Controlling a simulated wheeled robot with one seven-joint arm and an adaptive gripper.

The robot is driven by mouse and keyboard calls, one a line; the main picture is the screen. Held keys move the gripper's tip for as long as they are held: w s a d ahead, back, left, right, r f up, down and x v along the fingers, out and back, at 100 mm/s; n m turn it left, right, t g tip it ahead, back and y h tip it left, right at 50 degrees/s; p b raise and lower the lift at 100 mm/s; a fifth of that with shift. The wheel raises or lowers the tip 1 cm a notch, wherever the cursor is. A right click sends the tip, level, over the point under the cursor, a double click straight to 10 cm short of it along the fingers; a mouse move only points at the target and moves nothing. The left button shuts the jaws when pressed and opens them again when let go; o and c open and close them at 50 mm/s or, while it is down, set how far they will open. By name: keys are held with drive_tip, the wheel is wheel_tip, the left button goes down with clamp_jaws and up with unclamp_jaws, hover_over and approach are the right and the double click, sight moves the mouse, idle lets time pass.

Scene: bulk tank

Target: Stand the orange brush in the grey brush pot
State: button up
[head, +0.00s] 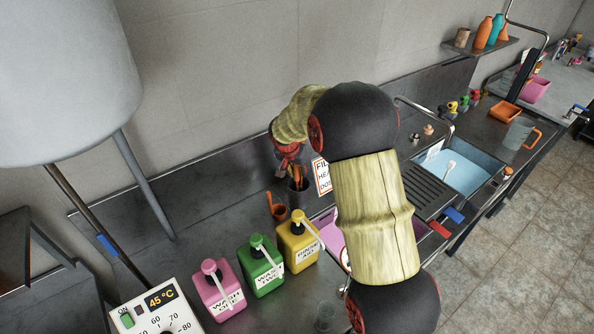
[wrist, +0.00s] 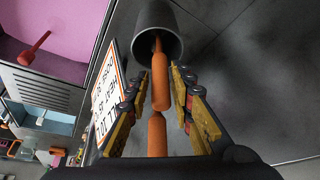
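The grey brush pot (head: 298,186) stands on the steel counter beside the wall. In the wrist view its open mouth (wrist: 158,14) faces me. The orange brush (wrist: 161,88) lies lengthwise between my fingers, with its thin end inside the pot's mouth. More orange handle (wrist: 157,136) shows nearer my palm; I cannot tell whether it is the same piece. My gripper (wrist: 160,76) is directly over the pot, partly hidden by my arm in the head view. Its fingers flank the brush closely. Whether they touch it is unclear.
A small orange vessel (head: 278,206) stands close left of the pot, and a white sign (head: 322,177) close right. Pink (head: 222,293), green (head: 262,268) and yellow (head: 299,243) pump bottles stand in front. A sink with blue water (head: 458,172) is to the right.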

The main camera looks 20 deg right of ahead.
drive_tip(key=shift+o, duration=1.1)
drive_tip(key=shift+r, duration=0.15)
drive_tip(key=shift+a+r, duration=0.1)
drive_tip(key=shift+r, duration=0.3)
drive_tip(key=p+v, duration=0.1)
drive_tip(key=v, duration=1.1)
drive_tip(key=s+a+r+n+t+y, duration=0.1)
drive_tip(key=s+a+r+n, duration=0.1)
drive_tip(key=s+r, duration=0.45)
drive_tip(key=s+a+r+n, duration=0.2)
drive_tip(key=s+a+r, duration=0.15)
drive_tip(key=s, duration=0.65)
drive_tip(key=s+a+n+y, duration=0.1)
drive_tip(key=s+a+n, duration=0.1)
drive_tip(key=s, duration=0.8)
drive_tip(key=s+a+n+t+y, duration=0.1)
drive_tip(key=s+a+n, duration=0.1)
drive_tip(key=s, duration=0.8)
drive_tip(key=shift+a+n, duration=0.4)
drive_tip(key=shift+a, duration=0.15)
drive_tip(key=shift+w, duration=0.1)
